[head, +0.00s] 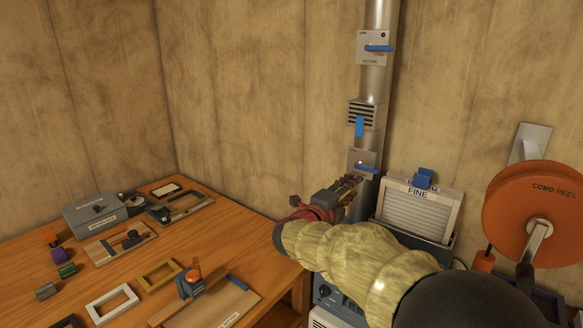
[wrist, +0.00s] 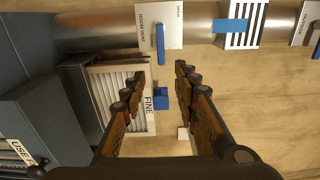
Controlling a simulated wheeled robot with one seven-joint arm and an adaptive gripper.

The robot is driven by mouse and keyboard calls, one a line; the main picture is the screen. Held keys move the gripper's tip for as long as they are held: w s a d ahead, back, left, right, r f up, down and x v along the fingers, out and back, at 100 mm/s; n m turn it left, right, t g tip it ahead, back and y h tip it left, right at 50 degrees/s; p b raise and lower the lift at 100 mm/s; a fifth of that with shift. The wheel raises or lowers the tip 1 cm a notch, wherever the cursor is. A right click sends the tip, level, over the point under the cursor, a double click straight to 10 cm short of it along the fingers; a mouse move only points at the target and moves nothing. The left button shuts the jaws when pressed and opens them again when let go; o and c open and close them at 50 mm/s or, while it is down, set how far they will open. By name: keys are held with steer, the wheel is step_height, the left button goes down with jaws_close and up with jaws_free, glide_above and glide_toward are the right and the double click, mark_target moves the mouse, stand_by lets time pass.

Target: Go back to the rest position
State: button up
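My gripper (head: 350,184) is raised in front of the lower part of the metal duct, close to the lowest vent plate (head: 355,157) with its blue lever (head: 369,169). In the wrist view my gripper (wrist: 160,72) has its two fingers spread apart with nothing between them. The plate there reads "ROOM VENT" and "OPEN", and its blue lever (wrist: 160,44) lies just beyond the fingertips, apart from them as far as I can tell. My arm hides part of the equipment below.
A wooden bench (head: 215,245) at left carries a grey box (head: 95,214), frames and small blocks. The filter unit marked FINE (head: 415,212) and an orange cord reel (head: 535,215) stand at right. Higher on the duct are a grille (head: 365,113) and another levered plate (head: 372,47).

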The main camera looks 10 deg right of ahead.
steer(key=w+a+f+n+t+y, duration=0.3)
steer(key=w+a+f+n+y, duration=0.3)
steer(key=a+f+n+y, duration=0.35)
steer(key=s+a+f+n+g+y, duration=0.1)
steer(key=s+a+n+y, duration=0.25)
steer(key=a, duration=0.25)
steer(key=s+a+f+n+g+y, duration=0.1)
steer(key=s+a+f+n+y, duration=0.1)
steer(key=s+a+n, duration=0.3)
steer(key=s+a+f+n+g+y, duration=0.1)
steer(key=s+f+n+g, duration=0.2)
steer(key=s, duration=0.7)
steer(key=s+a+f+n+g+y, duration=0.1)
steer(key=s+n+g, duration=0.3)
steer(key=s, duration=0.6)
steer(key=s+d+r+n+h, duration=0.1)
steer(key=s+d+r, duration=0.1)
steer(key=s, duration=0.6)
steer(key=s+d+r+n+h+p, duration=0.1)
steer(key=s+d+r+n, duration=0.1)
steer(key=s+d, duration=0.3)
steer(key=s, duration=0.3)
steer(key=shift+r+n+t+h, duration=0.3)
steer(key=shift+h, duration=0.1)
